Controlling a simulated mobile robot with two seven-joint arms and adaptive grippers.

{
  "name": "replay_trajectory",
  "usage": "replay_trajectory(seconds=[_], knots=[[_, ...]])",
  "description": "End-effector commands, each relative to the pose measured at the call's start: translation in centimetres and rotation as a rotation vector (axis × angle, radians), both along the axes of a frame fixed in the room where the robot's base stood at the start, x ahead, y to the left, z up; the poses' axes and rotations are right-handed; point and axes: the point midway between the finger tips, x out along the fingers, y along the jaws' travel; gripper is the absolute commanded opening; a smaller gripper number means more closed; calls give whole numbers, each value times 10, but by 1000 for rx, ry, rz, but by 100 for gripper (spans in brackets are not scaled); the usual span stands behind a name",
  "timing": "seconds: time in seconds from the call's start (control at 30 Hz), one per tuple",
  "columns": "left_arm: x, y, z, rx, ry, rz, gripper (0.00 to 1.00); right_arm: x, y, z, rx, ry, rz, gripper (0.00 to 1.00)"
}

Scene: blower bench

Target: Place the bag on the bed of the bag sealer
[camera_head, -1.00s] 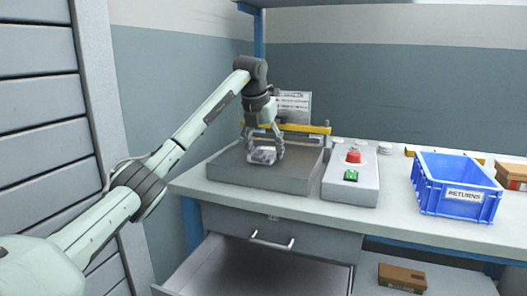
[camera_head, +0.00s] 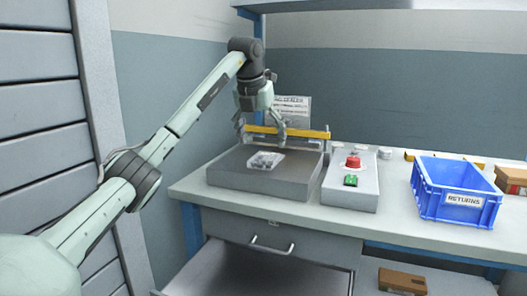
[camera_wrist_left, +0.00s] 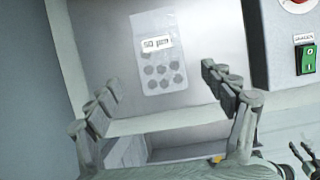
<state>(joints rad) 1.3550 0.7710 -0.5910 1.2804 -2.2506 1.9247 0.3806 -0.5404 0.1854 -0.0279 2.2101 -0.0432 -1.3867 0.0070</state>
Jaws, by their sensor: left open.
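The clear bag (camera_head: 266,161) lies flat on the grey bed of the bag sealer (camera_head: 225,178). In the left wrist view the bag (camera_wrist_left: 163,84) shows a white label and several dark round parts inside, with the sealer bed (camera_wrist_left: 100,30) under it. My left gripper (camera_head: 262,134) is above the bed, raised clear of the bag. In the left wrist view the left gripper's fingers (camera_wrist_left: 165,92) are spread wide with nothing between them gripped. The sealer's yellow bar (camera_head: 300,132) is behind the gripper, raised above the back of the bed.
A control box with a red button (camera_head: 353,161) and a green switch (camera_head: 350,180) stands right of the bed. A blue returns crate (camera_head: 455,205) stands further right. An open drawer (camera_head: 215,270) juts out below the bench front. A brown box (camera_head: 402,281) lies on a lower shelf.

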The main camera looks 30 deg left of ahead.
Motion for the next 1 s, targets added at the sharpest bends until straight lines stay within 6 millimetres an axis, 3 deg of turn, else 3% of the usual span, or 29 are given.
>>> replay_trajectory(seconds=[0.1,0.3,0.5,1.0], knots=[[-9,-2,26,0,-3,1,82,-1,-1,-5,0,6,-1,40],[-21,-4,53,1,0,1,82,5,-1,-9,4,0,1,40],[-24,-6,60,0,0,1,82,6,-1,-18,6,4,1,40],[-24,-6,59,-1,1,-1,82,4,3,-18,15,5,-1,40]])
